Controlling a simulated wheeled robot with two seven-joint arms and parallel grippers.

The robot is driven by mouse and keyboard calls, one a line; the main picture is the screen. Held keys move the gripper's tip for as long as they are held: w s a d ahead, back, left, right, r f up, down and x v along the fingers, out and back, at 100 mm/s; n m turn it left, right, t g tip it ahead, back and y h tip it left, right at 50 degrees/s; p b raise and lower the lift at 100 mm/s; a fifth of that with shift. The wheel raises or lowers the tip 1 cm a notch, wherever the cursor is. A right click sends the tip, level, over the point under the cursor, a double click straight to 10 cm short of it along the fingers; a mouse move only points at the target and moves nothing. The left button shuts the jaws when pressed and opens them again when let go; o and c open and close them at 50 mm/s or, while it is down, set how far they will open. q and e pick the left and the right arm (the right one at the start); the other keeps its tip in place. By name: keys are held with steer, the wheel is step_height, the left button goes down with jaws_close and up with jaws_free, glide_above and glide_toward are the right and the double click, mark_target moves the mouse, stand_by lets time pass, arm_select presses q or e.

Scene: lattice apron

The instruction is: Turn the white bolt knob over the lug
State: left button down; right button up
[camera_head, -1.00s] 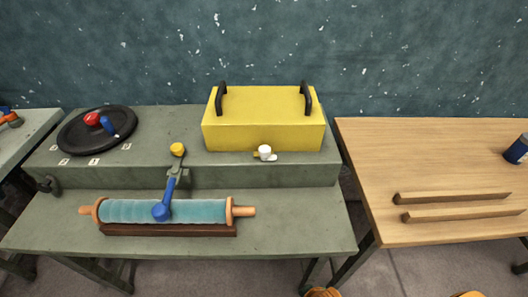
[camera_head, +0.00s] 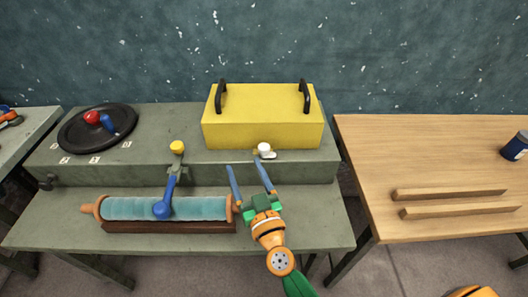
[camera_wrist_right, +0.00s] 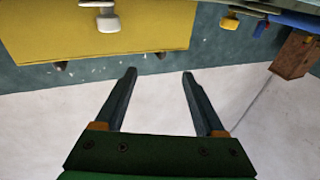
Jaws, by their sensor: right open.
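The white bolt knob (camera_head: 264,149) sits at the lower front of the yellow box (camera_head: 262,130), with a small pale lug (camera_head: 269,156) just below and beside it. My right gripper (camera_head: 245,165) is open and empty, with its fingers pointing toward the box, a little below and left of the knob in the head view. In the right wrist view the knob (camera_wrist_right: 108,20) shows at the upper left against the yellow box, apart from the open fingers (camera_wrist_right: 159,72).
A black dish (camera_head: 75,138) is far left. A wooden table (camera_head: 430,155) with two bars (camera_head: 450,194) is right.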

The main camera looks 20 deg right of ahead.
mark_target(264, 151)
steer(key=w+d+f+m+h, duration=0.1)
steer(key=w+d+h, duration=0.1)
steer(key=w+d+f+m+g+h, duration=0.1)
steer(key=w+d+h, duration=0.1)
steer(key=w, duration=0.1)
steer(key=w+d+f+m+h+b, duration=0.1)
steer(key=w+d+h, duration=0.1)
steer(key=d, duration=0.1)
steer(key=shift+w+f+m+g, duration=0.15)
steer(key=shift+w+m+g, duration=0.15)
steer(key=shift+w+g, duration=0.1)
steer(key=shift+s, duration=0.15)
steer(key=shift+c, duration=0.9)
jaws_close()
